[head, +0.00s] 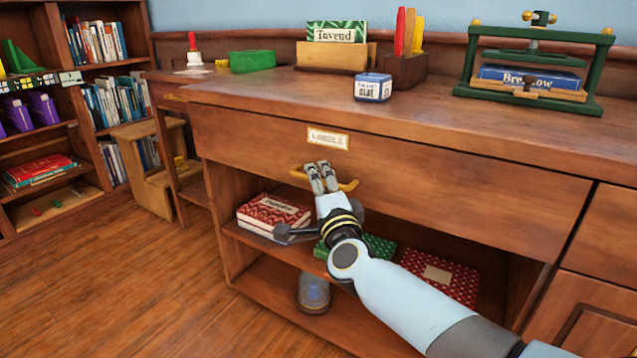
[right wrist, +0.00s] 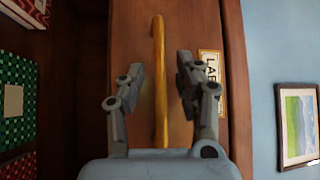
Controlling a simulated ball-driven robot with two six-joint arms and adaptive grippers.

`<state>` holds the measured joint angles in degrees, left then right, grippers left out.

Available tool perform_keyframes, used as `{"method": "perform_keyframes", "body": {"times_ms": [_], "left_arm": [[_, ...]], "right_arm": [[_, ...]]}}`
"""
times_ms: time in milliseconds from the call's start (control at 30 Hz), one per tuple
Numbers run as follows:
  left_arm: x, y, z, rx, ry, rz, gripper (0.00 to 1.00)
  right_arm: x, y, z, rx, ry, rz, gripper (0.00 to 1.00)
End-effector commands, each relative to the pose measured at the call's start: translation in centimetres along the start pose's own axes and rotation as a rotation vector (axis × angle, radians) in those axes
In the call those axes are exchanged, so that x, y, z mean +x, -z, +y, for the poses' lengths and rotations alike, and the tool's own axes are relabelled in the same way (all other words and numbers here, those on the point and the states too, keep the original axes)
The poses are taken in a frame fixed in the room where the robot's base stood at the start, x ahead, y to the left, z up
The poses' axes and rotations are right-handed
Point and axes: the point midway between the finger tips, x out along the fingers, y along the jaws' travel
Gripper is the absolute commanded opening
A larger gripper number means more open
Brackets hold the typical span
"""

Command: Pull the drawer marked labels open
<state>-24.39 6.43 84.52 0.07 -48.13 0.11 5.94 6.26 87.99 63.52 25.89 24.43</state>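The labels drawer (head: 450,185) is a wide wooden front under the counter top and looks shut. Its name plate (head: 328,138) reads "LABELS"; the plate is partly covered by a finger in the right wrist view (right wrist: 211,68). A brass bar handle (head: 350,185) sits below the plate. My right gripper (head: 319,173) is at the handle. In the right wrist view my right gripper (right wrist: 160,66) is open, with the handle (right wrist: 159,90) running between its two fingers and a visible gap on each side. My left gripper is not in view.
Below the drawer, an open shelf holds a red patterned box (head: 272,214), a green one (head: 375,247) and a red dotted one (head: 440,275). A glue pot (head: 373,88) and a green press (head: 535,60) stand on the counter.

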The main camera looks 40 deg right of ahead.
Motion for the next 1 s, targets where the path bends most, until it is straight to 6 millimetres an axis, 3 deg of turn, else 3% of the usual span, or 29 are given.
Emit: {"method": "perform_keyframes", "body": {"times_ms": [167, 433, 1000], "left_arm": [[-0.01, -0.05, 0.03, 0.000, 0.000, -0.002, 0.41], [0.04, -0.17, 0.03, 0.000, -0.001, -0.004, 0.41], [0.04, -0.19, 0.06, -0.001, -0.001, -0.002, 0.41]], "right_arm": [[-0.01, 0.00, 0.01, 0.000, 0.000, 0.000, 0.34], [-0.04, 0.00, 0.03, -0.001, -0.001, -0.001, 0.00], [-0.14, -0.02, 0.23, -0.003, -0.005, -0.002, 0.00]]}}
